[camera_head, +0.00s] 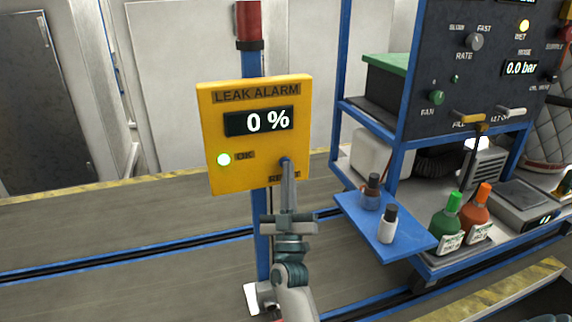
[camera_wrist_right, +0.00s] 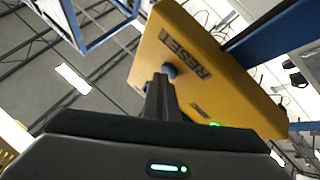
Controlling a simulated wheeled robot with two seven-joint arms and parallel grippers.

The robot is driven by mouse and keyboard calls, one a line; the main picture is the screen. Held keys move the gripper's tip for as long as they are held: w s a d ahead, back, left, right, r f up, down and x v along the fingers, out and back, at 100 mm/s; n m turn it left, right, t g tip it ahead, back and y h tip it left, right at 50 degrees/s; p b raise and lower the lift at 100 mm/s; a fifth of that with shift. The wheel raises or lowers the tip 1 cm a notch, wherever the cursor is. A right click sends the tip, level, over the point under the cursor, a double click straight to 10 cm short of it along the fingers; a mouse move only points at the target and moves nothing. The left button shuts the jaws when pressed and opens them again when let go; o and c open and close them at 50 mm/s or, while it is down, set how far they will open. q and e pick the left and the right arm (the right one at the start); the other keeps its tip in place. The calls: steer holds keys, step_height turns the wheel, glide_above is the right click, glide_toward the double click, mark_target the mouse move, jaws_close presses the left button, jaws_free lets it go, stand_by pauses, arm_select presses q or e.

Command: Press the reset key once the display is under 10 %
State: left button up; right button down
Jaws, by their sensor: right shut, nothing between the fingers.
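The yellow leak alarm box (camera_head: 255,135) is mounted on a blue post. Its display (camera_head: 259,121) reads 0 %. My left gripper is not in view.
A red lamp (camera_head: 248,20) tops the post. To the right, a blue-framed rack carries a dark control panel (camera_head: 470,75). A blue shelf (camera_head: 405,238) with small bottles and a green bottle (camera_head: 445,222) and an orange bottle (camera_head: 475,215) stand near my right arm. Floor left is clear.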

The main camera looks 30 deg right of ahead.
steer(key=shift+s+a+p, duration=0.2)
steer(key=shift+s+p, duration=0.15)
steer(key=shift+s, duration=0.45)
steer(key=shift+s, duration=0.1)
steer(key=s+p, duration=0.1)
steer(key=s, duration=0.1)
steer(key=s+a+p, duration=0.1)
steer(key=s, duration=0.1)
steer(key=shift+s+a, duration=0.1)
steer(key=shift+s, duration=0.2)
stand_by(0.9)
